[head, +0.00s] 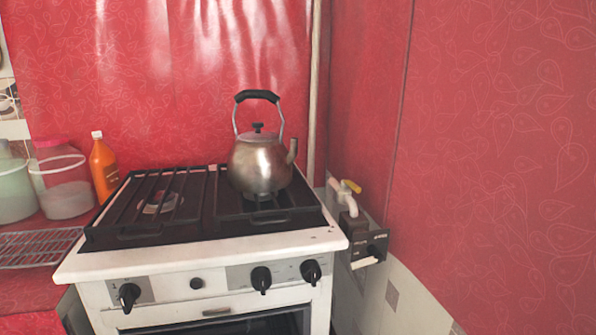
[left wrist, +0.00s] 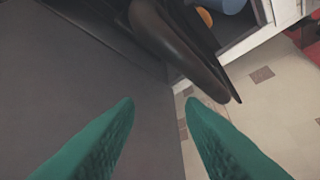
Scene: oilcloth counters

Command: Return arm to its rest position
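My left gripper (left wrist: 160,102) shows in the left wrist view as two green fingers spread apart, with nothing between the tips. A dark, blurred curved piece (left wrist: 180,45) hangs beyond the fingertips; I cannot tell what it is. In the head view neither arm nor gripper shows. My right gripper is in no view.
In the head view, a metal kettle (head: 262,163) stands on the right of a white gas stove (head: 200,258). An orange bottle (head: 104,168) and plastic containers (head: 66,186) stand left of it. A wire rack (head: 38,247) lies nearby. Tiled floor (left wrist: 262,125) shows in the left wrist view.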

